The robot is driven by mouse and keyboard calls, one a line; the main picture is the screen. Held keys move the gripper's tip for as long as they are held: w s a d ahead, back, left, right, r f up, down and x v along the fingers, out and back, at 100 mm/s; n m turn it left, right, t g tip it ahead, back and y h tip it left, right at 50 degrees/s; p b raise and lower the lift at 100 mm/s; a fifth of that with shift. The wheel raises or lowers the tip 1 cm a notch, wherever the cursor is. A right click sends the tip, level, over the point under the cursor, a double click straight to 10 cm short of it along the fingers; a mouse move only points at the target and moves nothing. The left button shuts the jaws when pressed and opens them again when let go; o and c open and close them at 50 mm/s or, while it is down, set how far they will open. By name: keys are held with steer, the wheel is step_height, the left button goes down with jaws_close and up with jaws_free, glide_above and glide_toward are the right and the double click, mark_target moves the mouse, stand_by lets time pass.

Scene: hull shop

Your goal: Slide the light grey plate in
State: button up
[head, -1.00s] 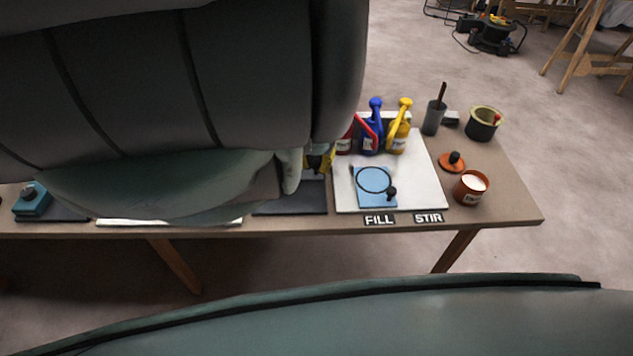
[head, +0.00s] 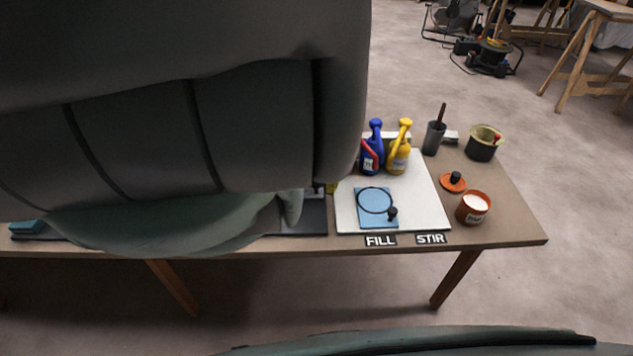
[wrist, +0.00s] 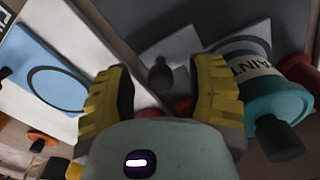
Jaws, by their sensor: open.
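In the wrist view a light grey plate (wrist: 181,47) with a black knob (wrist: 160,72) lies on a dark surface, just beyond my fingers. My gripper (wrist: 165,88) has its two yellow fingers spread, one to each side of the knob's line, with nothing seen held between them. In the head view my arm hides the light grey plate and nearly all of the gripper.
A blue plate (head: 368,214) with a black ring and knob lies on a white board (head: 425,205). Blue (head: 372,150) and yellow (head: 398,155) bottles stand behind it. An orange jar (head: 473,207) stands to the right.

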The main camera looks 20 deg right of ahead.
steer(key=shift+r, duration=0.1)
step_height(320, 180, up, 12)
stand_by(1.0)
steer(key=shift+c, duration=0.2)
